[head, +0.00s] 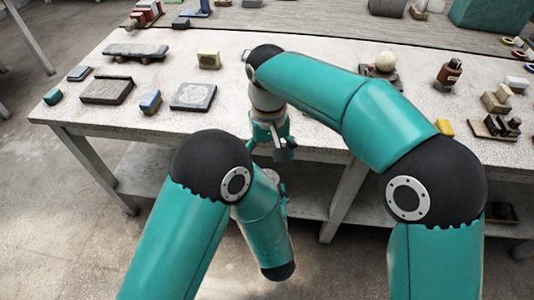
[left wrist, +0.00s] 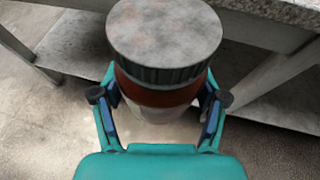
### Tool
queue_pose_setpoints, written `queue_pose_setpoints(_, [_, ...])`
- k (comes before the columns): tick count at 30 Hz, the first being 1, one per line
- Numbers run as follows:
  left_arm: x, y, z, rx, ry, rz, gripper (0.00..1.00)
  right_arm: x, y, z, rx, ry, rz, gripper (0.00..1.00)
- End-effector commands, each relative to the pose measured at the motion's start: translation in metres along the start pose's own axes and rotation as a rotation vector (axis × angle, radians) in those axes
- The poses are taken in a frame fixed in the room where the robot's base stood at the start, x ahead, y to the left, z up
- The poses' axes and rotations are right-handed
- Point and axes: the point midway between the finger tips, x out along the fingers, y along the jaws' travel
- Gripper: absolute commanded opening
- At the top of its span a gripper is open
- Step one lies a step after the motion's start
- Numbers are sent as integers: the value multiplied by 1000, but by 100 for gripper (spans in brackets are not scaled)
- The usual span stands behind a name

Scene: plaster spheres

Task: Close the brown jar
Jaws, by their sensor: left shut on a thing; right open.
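The brown jar (left wrist: 160,93) is in the left wrist view, with a wide round grey lid (left wrist: 165,35) with a ridged rim on top of it. The lid covers the mouth; I cannot tell whether it is screwed tight. My left gripper (left wrist: 160,108) is shut on the jar, one finger on each side of its body below the lid. My right gripper (head: 274,148) is open and points down in front of the table's front edge. It does not show in the left wrist view.
The white worktable (head: 330,155) carries a grey square block (head: 193,96), a blue block (head: 150,101), a yellowish block (head: 209,59), a pale sphere (head: 386,61) and a brown bottle (head: 449,72). A low shelf (head: 150,165) runs beneath. Floor is open at left.

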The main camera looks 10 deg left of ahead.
Motion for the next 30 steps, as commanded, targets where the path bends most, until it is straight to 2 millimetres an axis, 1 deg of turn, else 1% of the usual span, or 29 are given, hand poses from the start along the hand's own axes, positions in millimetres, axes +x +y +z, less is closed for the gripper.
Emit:
queue_pose_setpoints(3, [0,0,2,-1,-4,0,0,-1,-1,0,-259,6,0,83])
queue_pose_setpoints(18, [0,0,2,-1,-4,0,0,-5,-4,1,-1371,29,14,83])
queue_pose_setpoints(21, [0,0,2,-1,-4,0,0,-6,-5,1,-1568,31,19,83])
queue_pose_setpoints(25, [0,0,2,-1,-4,0,0,-6,-6,1,-1770,33,25,83])
queue_pose_setpoints(27, [0,0,2,-1,-4,0,0,-6,-6,2,-1848,34,28,83])
queue_pose_setpoints(30, [0,0,2,-1,-4,0,0,-6,-6,2,-1921,35,30,83])
